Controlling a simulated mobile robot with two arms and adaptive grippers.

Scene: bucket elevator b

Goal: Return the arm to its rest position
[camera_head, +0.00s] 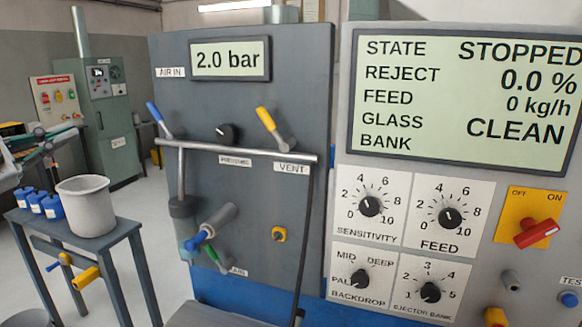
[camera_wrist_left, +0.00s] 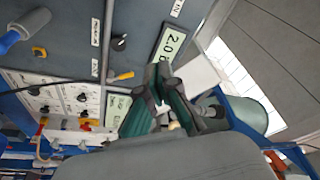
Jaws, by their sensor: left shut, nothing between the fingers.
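My left gripper (camera_head: 66,134) is at the left edge of the head view, with the arm coming in from that side. It is clear of the grey air panel (camera_head: 290,90) and above the level of the small table. In the wrist view its dark green fingers (camera_wrist_left: 158,74) meet at the tips, shut with nothing between them. The panel and its display (camera_wrist_left: 172,45) appear turned sideways beyond the fingers. My right gripper is in neither view.
A small table (camera_head: 88,229) carries a grey bucket (camera_head: 86,206) and blue containers (camera_head: 38,203) below the gripper. Blue (camera_head: 158,118) and yellow (camera_head: 268,121) handles project from the panel. The control panel (camera_head: 399,165) reads STOPPED. Floor shows between table and panel.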

